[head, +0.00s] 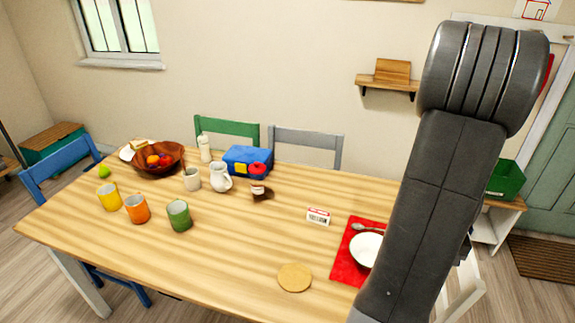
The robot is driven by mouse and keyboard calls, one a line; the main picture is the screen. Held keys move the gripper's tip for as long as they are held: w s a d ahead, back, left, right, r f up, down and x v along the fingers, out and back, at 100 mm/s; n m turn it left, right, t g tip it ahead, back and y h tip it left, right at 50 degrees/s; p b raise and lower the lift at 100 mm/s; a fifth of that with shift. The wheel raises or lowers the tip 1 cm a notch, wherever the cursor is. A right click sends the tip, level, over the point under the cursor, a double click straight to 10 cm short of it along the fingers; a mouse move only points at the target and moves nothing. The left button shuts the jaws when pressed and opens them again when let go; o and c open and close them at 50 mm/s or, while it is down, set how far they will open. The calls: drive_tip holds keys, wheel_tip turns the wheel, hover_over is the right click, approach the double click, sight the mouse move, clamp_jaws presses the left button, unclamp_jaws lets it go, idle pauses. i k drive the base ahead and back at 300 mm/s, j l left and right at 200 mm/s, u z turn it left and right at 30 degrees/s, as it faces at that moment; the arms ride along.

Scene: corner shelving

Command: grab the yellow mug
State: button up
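The yellow mug (109,197) stands upright near the left end of the wooden table (225,260). An orange mug (137,209) stands close to its right, and a green mug (179,215) is further right. My arm rises at the right of the head view, over the table's right part, far from the yellow mug. My gripper does not show in this view.
A wooden fruit bowl (158,160), a white pitcher (220,178), a pale cup (191,179) and a blue box (247,160) stand behind the mugs. The front middle is mostly clear.

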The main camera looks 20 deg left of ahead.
sight(109, 196)
drive_tip(key=j+u, duration=0.2)
drive_tip(key=j, duration=0.3)
drive_tip(key=j+u, duration=0.15)
drive_tip(key=j, duration=0.4)
drive_tip(key=i+j+u, duration=0.2)
drive_tip(key=j, duration=0.3)
drive_tip(key=j+u, duration=0.15)
drive_tip(key=j, duration=0.35)
drive_tip(key=i+j, duration=0.1)
drive_tip(key=j, duration=0.8)
drive_tip(key=i+j, duration=0.15)
drive_tip(key=j, duration=0.3)
drive_tip(key=i+j, duration=0.1)
drive_tip(key=j, duration=0.35)
drive_tip(key=i+j+u, duration=0.1)
drive_tip(key=j, duration=0.35)
drive_tip(key=i+j, duration=0.1)
drive_tip(key=j, duration=0.35)
